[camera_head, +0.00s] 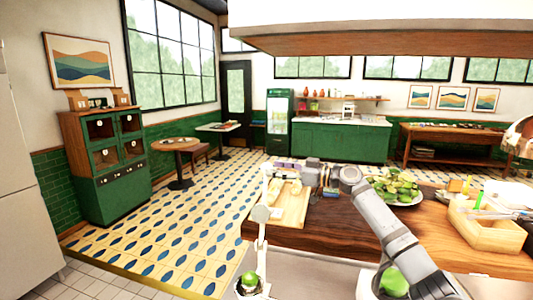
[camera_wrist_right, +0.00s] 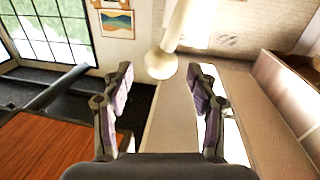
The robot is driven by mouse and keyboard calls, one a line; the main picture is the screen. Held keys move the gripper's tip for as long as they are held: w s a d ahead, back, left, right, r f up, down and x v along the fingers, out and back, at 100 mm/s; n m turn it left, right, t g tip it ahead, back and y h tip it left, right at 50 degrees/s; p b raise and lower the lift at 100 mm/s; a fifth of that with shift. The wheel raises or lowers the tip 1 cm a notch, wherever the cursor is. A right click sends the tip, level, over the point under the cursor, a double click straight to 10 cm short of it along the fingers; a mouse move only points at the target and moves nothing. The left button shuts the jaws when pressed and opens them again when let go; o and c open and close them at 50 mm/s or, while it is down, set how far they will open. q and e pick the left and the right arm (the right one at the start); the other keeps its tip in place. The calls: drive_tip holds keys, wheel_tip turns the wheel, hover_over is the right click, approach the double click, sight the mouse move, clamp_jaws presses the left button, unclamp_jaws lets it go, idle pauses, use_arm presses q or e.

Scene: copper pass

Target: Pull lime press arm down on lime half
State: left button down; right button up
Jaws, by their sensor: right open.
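The white lime press (camera_head: 260,245) stands at the near edge of the counter, left of my right arm. Its arm (camera_head: 264,190) points up from a round joint, with a pale ball end near my right gripper. A green lime half (camera_head: 250,279) sits low at the press's base. My right gripper (camera_head: 284,171) reaches left towards the top of the press arm. In the right wrist view the gripper (camera_wrist_right: 160,82) is open, and the press arm's ball end (camera_wrist_right: 161,64) shows between and beyond the fingertips. I cannot tell whether they touch it. My left gripper is not in view.
A cutting board (camera_head: 292,209) lies behind the press on the wooden counter (camera_head: 340,228). A plate of green items (camera_head: 410,199) and a wooden box (camera_head: 487,236) stand to the right. Another green lime (camera_head: 394,281) shows beside my right arm.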

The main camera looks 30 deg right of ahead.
sight(268, 166)
drive_tip(key=shift+w+a+r+p, duration=0.2)
drive_tip(key=shift+w+a+p, duration=0.2)
drive_tip(key=shift+w, duration=0.15)
drive_tip(key=shift+w+a+r+p, duration=0.15)
drive_tip(key=shift+w+a+p, duration=0.25)
drive_tip(key=shift+w, duration=0.1)
drive_tip(key=shift+w+a+f, duration=0.2)
drive_tip(key=shift+w+f, duration=0.05)
drive_tip(key=shift+w, duration=0.15)
drive_tip(key=shift+w+f, duration=0.1)
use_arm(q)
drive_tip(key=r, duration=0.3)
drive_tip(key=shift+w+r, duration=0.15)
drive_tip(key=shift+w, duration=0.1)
use_arm(e)
clamp_jaws()
